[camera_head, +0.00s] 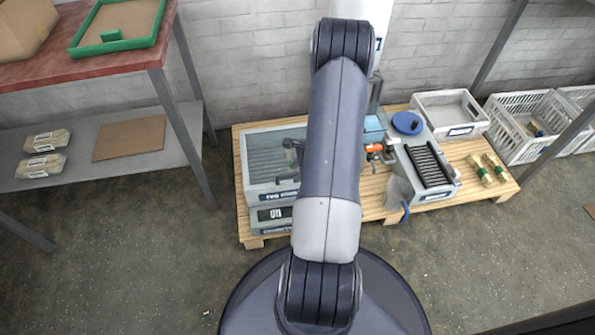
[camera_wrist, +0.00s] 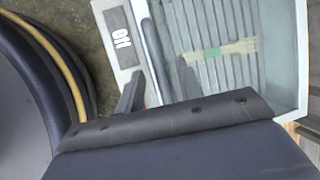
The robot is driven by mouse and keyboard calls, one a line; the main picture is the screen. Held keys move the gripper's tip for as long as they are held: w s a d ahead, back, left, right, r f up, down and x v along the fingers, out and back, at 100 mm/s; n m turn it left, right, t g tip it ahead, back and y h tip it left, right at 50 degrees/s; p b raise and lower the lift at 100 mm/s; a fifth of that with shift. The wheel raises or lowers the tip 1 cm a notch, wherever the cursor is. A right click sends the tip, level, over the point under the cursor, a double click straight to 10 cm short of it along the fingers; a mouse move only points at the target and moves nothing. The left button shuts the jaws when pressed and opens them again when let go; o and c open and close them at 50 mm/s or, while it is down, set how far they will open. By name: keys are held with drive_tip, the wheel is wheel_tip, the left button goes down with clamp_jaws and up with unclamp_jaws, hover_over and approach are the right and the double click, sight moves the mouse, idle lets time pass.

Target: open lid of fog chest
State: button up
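The fog chest (camera_head: 249,190) is a grey box at the left of the low pallet, with lettering on its front. Its clear lid (camera_head: 265,148) lies shut, with grey slats showing through. My gripper (camera_head: 292,152) is over the chest's front right part, and my arm hides the chest's right side. In the wrist view the clear lid (camera_wrist: 265,85) fills the upper right, with a pale bundle with a green band beneath it. My gripper (camera_wrist: 158,88) shows two dark fingers apart, with a dark bar along the chest's front edge between them. Contact cannot be told.
Right of my arm, a grey press (camera_head: 430,165) with a blue disc stands on the pallet (camera_head: 380,208). Grey crates (camera_head: 450,112) stand behind and right. A shelf table (camera_head: 100,60) stands left. The floor in front is clear.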

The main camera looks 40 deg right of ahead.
drive_tip(key=shift+c, duration=0.5)
clamp_jaws()
drive_tip(key=shift+r, duration=0.1)
